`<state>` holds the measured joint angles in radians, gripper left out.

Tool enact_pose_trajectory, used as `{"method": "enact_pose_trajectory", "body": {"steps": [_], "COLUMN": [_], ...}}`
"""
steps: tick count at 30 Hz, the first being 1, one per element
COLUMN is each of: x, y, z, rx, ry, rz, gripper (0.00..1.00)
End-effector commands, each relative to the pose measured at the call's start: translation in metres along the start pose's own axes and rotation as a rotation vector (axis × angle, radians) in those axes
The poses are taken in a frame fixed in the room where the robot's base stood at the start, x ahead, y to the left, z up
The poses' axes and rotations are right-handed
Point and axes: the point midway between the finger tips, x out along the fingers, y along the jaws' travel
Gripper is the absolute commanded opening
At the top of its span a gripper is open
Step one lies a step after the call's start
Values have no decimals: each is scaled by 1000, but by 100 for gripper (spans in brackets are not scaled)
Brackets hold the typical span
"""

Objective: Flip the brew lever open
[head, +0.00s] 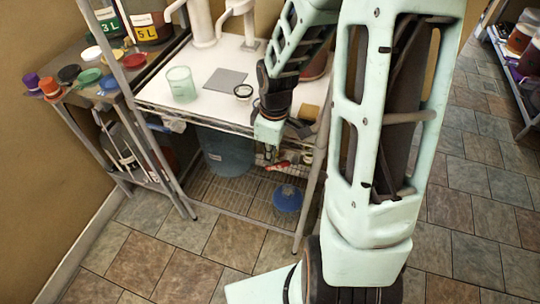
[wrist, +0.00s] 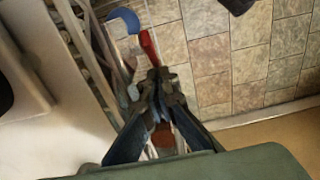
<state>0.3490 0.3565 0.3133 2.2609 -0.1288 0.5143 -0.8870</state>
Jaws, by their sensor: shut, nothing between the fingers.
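A red lever-like handle (head: 281,164) shows below the table's front right part in the head view, just beside my gripper (head: 270,153). I take it for the brew lever, but its mount is too small to make out. In the wrist view the red handle (wrist: 149,46) stands slanted just beyond my closed fingertips (wrist: 160,78). The fingers hold nothing. I cannot tell whether they touch the handle. A second, duller red-brown patch (wrist: 163,137) shows between the finger links.
A white-topped table (head: 155,92) carries a pale green cup (head: 181,84), a grey square (head: 225,78) and a small dark-rimmed jar (head: 243,91). Below it are a blue bucket (head: 226,155) and a blue round thing (head: 288,198). A side stand (head: 118,85) holds several coloured lids.

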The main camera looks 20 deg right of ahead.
Motion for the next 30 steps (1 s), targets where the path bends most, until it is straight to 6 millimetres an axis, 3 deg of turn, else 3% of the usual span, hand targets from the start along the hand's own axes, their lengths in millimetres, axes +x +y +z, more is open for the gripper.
{"method": "enact_pose_trajectory", "body": {"steps": [11, 30], "x": [4, -22], "y": [0, 0], "z": [-1, -10], "rx": [0, -1], "ry": [0, 0], "rz": [0, 0], "gripper": [0, 0]}}
